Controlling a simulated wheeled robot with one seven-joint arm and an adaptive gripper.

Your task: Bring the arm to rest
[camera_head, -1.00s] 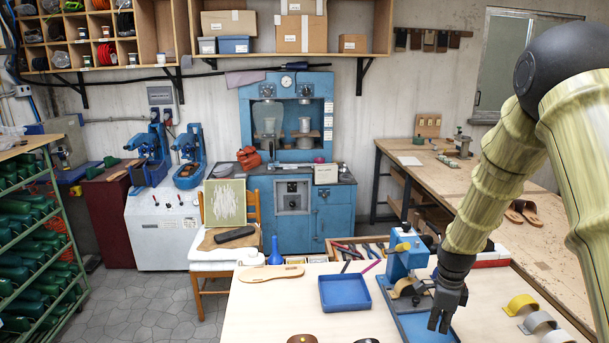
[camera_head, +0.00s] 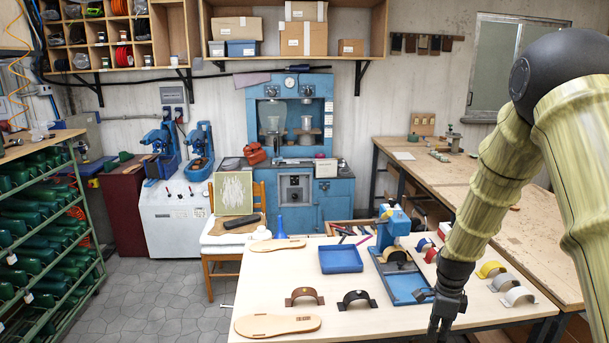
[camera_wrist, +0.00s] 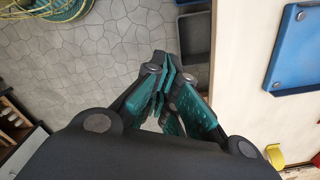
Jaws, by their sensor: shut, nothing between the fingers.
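My gripper (camera_head: 440,326) hangs pointing down at the front edge of the work table (camera_head: 255,290), at the lower right of the head view. In the wrist view my gripper (camera_wrist: 165,85) has its dark, teal-padded fingers together with nothing between them. Below the fingers the wrist view shows grey paved floor (camera_wrist: 130,40), with the table edge to the right. My arm comes in from the right side of the head view.
On the table stand a blue press fixture (camera_head: 400,275), a blue tray (camera_head: 340,259), a brown strap (camera_head: 305,296), a black strap (camera_head: 356,299) and a sole (camera_head: 277,325). Coloured straps (camera_head: 491,269) lie to the right of my arm. Floor at left is open.

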